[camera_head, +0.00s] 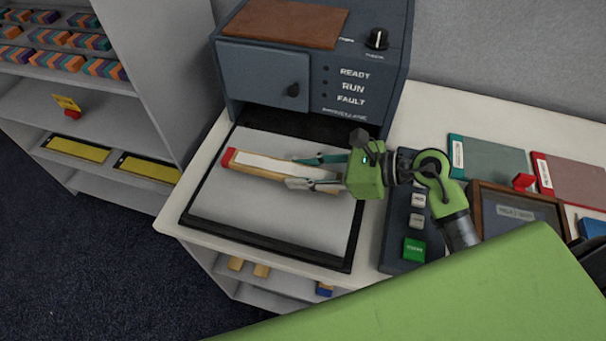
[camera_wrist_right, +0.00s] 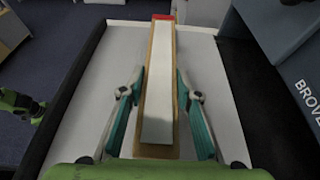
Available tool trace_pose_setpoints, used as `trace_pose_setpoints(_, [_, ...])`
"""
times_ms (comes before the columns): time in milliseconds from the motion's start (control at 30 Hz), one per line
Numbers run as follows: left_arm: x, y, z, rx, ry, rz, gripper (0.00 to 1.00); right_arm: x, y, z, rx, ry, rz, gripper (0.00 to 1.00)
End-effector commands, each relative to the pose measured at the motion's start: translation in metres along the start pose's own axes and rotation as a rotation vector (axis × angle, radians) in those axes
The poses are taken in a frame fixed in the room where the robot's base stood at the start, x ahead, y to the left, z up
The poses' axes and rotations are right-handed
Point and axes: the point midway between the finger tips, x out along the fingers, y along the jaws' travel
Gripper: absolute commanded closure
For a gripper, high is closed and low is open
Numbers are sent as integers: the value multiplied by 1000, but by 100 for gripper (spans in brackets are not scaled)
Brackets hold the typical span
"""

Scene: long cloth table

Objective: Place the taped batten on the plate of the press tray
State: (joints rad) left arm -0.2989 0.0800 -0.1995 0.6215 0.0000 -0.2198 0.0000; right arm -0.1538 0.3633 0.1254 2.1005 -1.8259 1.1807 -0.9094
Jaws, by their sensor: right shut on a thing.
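The taped batten (camera_head: 262,167) is a long wooden strip with a white top face and a red end. It lies lengthwise above the pale plate (camera_head: 270,215) of the press tray, whose dark rim (camera_head: 265,253) surrounds the plate. My right gripper (camera_head: 302,171) comes in from the right and is shut on the batten near its right part. In the right wrist view the batten (camera_wrist_right: 158,85) runs between both teal-padded fingers, its red end reaching past the plate's far edge. I cannot tell whether its underside touches the plate. My left gripper is not clearly seen.
The dark press housing (camera_head: 310,65) stands behind the tray. Shelves (camera_head: 90,110) stand at left. The plate's front part is clear.

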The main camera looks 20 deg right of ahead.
Motion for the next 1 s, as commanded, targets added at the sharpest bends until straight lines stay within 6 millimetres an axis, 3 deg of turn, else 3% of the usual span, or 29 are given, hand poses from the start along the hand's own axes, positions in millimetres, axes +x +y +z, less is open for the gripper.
trace_pose_setpoints(200, [-8,0,0,-1,-2,0,50,7,1,-18,3,-1,1,94])
trace_pose_setpoints(967, [6,0,3,0,-4,0,50,12,1,-29,1,0,0,94])
trace_pose_setpoints(1000, [6,0,3,0,-4,0,50,12,1,-30,2,1,0,59])
